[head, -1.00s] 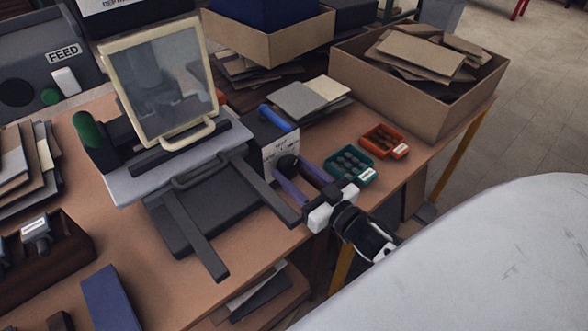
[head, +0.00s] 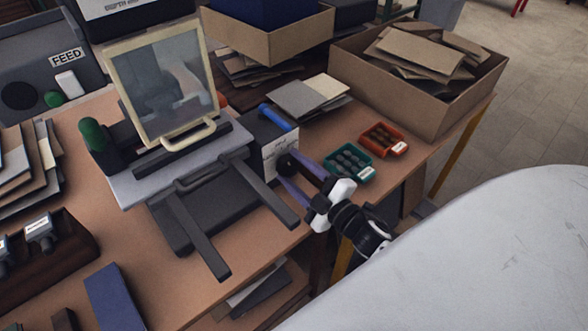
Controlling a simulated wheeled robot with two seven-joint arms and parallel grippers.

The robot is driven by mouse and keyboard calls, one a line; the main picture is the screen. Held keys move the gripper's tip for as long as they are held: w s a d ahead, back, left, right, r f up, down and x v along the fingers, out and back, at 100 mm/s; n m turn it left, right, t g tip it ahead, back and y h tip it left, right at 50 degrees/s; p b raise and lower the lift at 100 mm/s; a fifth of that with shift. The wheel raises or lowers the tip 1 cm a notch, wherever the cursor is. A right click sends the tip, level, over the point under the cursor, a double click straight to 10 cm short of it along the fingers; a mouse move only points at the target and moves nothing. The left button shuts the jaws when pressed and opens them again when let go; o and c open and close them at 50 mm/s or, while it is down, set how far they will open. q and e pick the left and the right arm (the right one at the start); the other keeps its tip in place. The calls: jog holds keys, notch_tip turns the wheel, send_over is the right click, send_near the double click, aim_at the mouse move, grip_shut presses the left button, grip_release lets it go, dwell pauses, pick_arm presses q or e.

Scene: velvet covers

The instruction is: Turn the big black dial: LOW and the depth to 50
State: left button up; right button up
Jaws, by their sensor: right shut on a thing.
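The big black dial (head: 287,165) sits on the white labelled face of a dark box (head: 279,143) with a blue bar on top, at the right of the machine. My right gripper (head: 294,174) is shut on the dial, its purple fingers on either side of it. The fingers hide part of the dial, and its markings are too small to read. The depth setting cannot be read either. My left gripper is not in view.
The machine has a cream-framed clear guard (head: 166,84) and two dark arms (head: 203,236) reaching forward. A green tray (head: 348,164) and an orange tray (head: 384,139) stand to the right. A cardboard box (head: 420,88) of sheets is behind them.

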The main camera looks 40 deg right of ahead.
jog(key=n, duration=0.4)
jog(key=shift+n+b, duration=0.3)
jog(key=shift+b, duration=0.05)
jog(key=n, duration=0.2)
jog(key=shift+n+b, duration=0.35)
jog(key=shift+n, duration=0.05)
pick_arm(q)
jog(key=shift+w+d+f, duration=0.25)
jog(key=shift+d+f, duration=0.1)
jog(key=shift+f, duration=0.05)
pick_arm(e)
jog(key=shift+n, duration=0.9)
pick_arm(q)
jog(key=shift+f, duration=0.1)
pick_arm(e)
jog(key=o, duration=1)
pick_arm(q)
jog(key=shift+s, duration=0.1)
pick_arm(e)
jog(key=shift+o, duration=0.2)
